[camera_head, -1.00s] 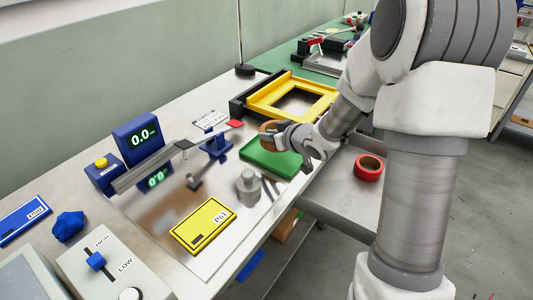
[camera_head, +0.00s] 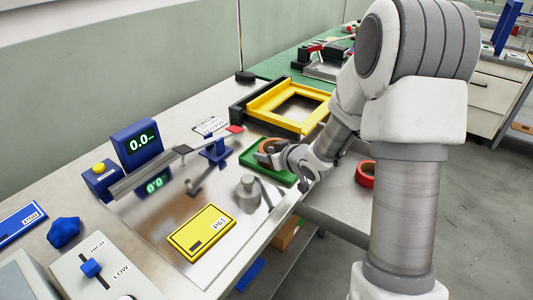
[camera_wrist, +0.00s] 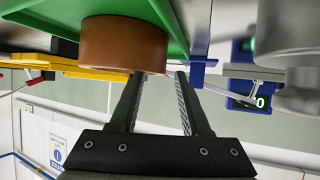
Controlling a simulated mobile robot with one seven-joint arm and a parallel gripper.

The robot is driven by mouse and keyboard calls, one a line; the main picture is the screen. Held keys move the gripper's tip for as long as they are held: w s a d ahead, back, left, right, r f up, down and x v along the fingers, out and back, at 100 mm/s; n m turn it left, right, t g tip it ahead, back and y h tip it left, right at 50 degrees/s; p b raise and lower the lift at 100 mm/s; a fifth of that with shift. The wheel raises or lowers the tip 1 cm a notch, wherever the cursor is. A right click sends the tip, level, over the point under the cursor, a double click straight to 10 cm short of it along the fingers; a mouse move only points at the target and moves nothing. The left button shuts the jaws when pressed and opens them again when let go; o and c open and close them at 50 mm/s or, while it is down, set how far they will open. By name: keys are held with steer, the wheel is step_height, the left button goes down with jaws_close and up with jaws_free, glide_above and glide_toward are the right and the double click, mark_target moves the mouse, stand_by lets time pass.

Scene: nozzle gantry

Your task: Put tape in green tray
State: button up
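A tan-brown tape roll (camera_head: 267,145) sits in the green tray (camera_head: 284,179), near its far left part. In the wrist view the same tape roll (camera_wrist: 123,45) rests against the green tray (camera_wrist: 35,12). My gripper (camera_head: 264,157) is low over the tray beside the tape. In the wrist view my gripper (camera_wrist: 160,76) has its fingers apart. One fingertip is partly hidden by the tape; the other stands just past the tape's edge with a small gap, so it looks open. A red tape roll (camera_head: 366,174) lies on the lower grey surface, partly hidden by my arm.
A yellow frame (camera_head: 272,101) stands behind the tray. A metal weight (camera_head: 247,193), a yellow P61 card (camera_head: 201,232) and a blue clamp stand (camera_head: 215,151) are nearby. A blue display unit (camera_head: 138,146) is to the left. The metal plate's middle is mostly clear.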

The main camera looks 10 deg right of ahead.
steer(key=shift+r, duration=0.2)
steer(key=p+v, duration=0.2)
steer(key=v, duration=1)
steer(key=shift+p, duration=0.4)
